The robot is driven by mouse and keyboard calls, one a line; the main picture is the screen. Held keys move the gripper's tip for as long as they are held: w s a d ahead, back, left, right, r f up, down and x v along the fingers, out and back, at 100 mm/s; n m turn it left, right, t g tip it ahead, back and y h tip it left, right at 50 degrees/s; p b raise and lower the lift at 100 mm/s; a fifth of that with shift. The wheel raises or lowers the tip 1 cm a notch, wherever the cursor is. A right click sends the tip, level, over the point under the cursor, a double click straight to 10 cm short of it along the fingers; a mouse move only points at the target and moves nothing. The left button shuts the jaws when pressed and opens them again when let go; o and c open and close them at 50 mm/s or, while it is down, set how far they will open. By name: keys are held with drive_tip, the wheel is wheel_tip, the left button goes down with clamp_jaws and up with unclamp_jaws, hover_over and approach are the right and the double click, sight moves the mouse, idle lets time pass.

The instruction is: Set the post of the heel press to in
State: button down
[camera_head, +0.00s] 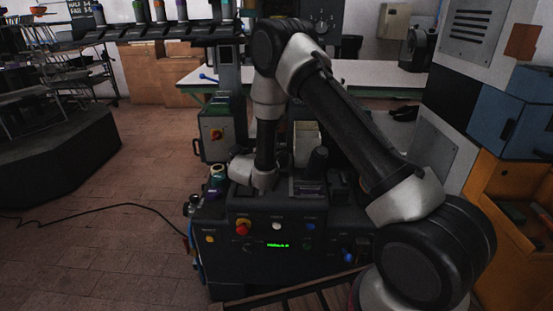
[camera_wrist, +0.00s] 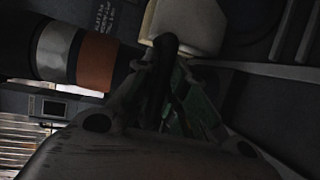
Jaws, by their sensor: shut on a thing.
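The heel press (camera_head: 275,265) is the dark machine in the middle of the head view, with a front panel of buttons and a small green display. My gripper is low over the left part of its top; its fingers are hidden there by my wrist. In the wrist view my gripper (camera_wrist: 165,65) is shut on a small dark part (camera_wrist: 165,43). I cannot tell whether this part is the post. A thick black cylinder with silver and orange bands (camera_wrist: 95,60) lies just left of the fingers. A short black upright cylinder (camera_head: 318,160) stands on the press, right of my gripper.
A cream block (camera_wrist: 186,24) is close beyond the fingertips. A red button (camera_head: 243,227) is on the press's front. A banded bottle-like thing (camera_head: 217,178) stands at its left. Blue and orange cabinets (camera_head: 515,120) stand right. A black cable (camera_head: 120,207) crosses the open floor at left.

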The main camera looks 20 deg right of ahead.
drive_tip(key=w, duration=0.1)
drive_tip(key=w+d, duration=0.1)
drive_tip(key=w, duration=0.3)
drive_tip(key=shift+d, duration=0.3)
drive_tip(key=shift+r, duration=0.1)
drive_tip(key=shift+w, duration=0.1)
drive_tip(key=c, duration=1.5)
unclamp_jaws()
drive_tip(key=shift+o, duration=0.2)
drive_tip(key=v, duration=1.1)
drive_tip(key=shift+s+a, duration=0.25)
drive_tip(key=shift+s, duration=0.05)
